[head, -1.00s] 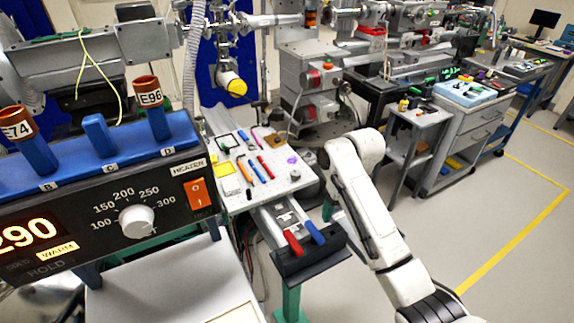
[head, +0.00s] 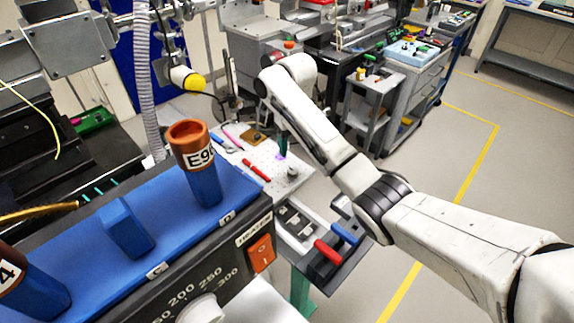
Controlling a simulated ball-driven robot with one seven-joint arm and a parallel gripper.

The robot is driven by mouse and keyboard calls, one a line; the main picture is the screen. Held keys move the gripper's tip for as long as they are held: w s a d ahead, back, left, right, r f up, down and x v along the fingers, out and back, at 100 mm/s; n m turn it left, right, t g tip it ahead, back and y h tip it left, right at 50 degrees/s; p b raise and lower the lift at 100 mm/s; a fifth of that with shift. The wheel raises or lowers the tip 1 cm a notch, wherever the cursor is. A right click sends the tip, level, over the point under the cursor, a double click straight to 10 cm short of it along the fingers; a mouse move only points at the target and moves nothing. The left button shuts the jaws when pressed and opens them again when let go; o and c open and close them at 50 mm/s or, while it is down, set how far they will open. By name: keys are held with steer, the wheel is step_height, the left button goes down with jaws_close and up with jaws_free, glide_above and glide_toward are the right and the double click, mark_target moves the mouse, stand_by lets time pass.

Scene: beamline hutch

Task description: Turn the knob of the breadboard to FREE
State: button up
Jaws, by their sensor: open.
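The breadboard (head: 234,153) is a white perforated plate beyond the heater box in the head view, with small tools lying on it. A small grey knob (head: 292,170) stands near its right edge; its markings are too small to read. My arm reaches in from the lower right and bends down over the board. My gripper (head: 282,152) shows as a dark narrow shape below the arm, partly hidden by it. It is open, above the board beside a purple spot and a little beyond the knob, apparently not touching it.
The heater box (head: 135,270) with blue top and an orange-brown-capped tube (head: 190,140) fills the near left. A tray with a red handle (head: 328,252) and a blue handle (head: 344,233) juts out before the board. A grey cart (head: 412,80) stands behind. Floor at right is clear.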

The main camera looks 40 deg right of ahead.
mark_target(294, 171)
step_height(294, 171, down, 10)
steer(key=shift+r, duration=0.25)
steer(key=shift+c, duration=0.4)
steer(key=c, duration=1)
steer(key=shift+o, duration=0.2)
